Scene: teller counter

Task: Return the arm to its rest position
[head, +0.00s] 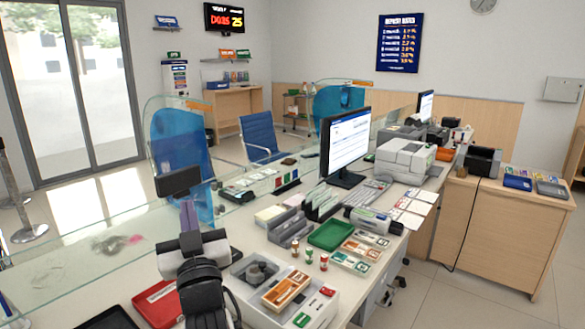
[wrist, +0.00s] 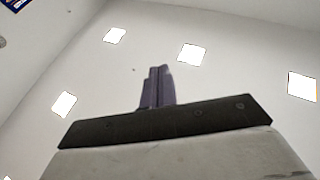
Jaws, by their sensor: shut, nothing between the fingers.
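My arm rises at the lower left of the head view, over the near end of the teller counter (head: 262,235). My gripper (head: 188,206) points upward there, its two purple-grey fingers together and empty. In the wrist view the fingers (wrist: 158,70) stand closed side by side against the ceiling, with nothing between them. My arm hides part of the counter behind and below it.
A red tray (head: 158,304) lies left of my arm. A grey tray with an orange-brown box (head: 286,290) is close on its right. A green tray (head: 331,235), a monitor (head: 345,145) and a glass screen (head: 90,240) stand farther off. The air above my gripper looks clear.

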